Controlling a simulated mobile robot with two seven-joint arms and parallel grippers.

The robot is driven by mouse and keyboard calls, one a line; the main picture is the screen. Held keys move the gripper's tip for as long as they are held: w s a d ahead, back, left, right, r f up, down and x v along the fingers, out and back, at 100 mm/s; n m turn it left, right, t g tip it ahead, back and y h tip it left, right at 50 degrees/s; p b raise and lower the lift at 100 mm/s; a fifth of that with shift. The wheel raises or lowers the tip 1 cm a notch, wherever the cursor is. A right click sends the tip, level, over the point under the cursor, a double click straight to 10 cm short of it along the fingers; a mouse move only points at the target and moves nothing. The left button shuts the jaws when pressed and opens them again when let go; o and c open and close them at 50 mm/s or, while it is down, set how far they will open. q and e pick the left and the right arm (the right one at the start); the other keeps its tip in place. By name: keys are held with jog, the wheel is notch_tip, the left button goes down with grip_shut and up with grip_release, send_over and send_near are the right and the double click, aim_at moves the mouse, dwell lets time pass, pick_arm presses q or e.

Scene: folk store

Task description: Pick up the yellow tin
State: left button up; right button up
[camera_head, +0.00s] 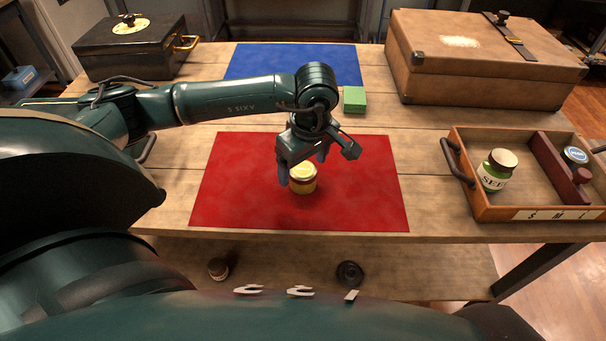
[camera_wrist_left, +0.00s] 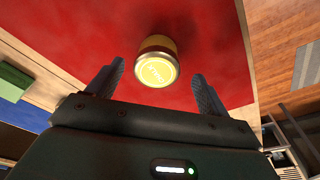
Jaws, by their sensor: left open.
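The yellow tin (camera_head: 303,179) stands upright on the red mat (camera_head: 240,205), a little right of its middle. It is round with a pale yellow lid. My left gripper (camera_head: 304,170) is over the red mat just above and beside the tin, and its fingers hide part of the tin. In the left wrist view the tin (camera_wrist_left: 157,62) shows beyond and between the two open fingertips of my left gripper (camera_wrist_left: 160,75). The fingers do not appear closed on it. My right gripper is not in view.
A blue mat (camera_head: 250,62) and a green block (camera_head: 354,98) lie behind. A black box (camera_head: 130,55) stands back left, a brown case (camera_head: 480,65) back right. A wooden tray (camera_head: 480,213) at right holds a green jar (camera_head: 496,172). A small jar (camera_head: 218,268) is low, near the front.

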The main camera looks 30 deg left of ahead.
aim_at(304, 169)
pick_arm(q)
jog(key=shift+w+a+f, duration=0.15)
jog(key=shift+f, duration=0.8)
jog(key=shift+w+a+f, duration=0.1)
jog(key=shift+f, duration=0.8)
jog(key=c, duration=1.1)
jog(key=shift+r, duration=0.1)
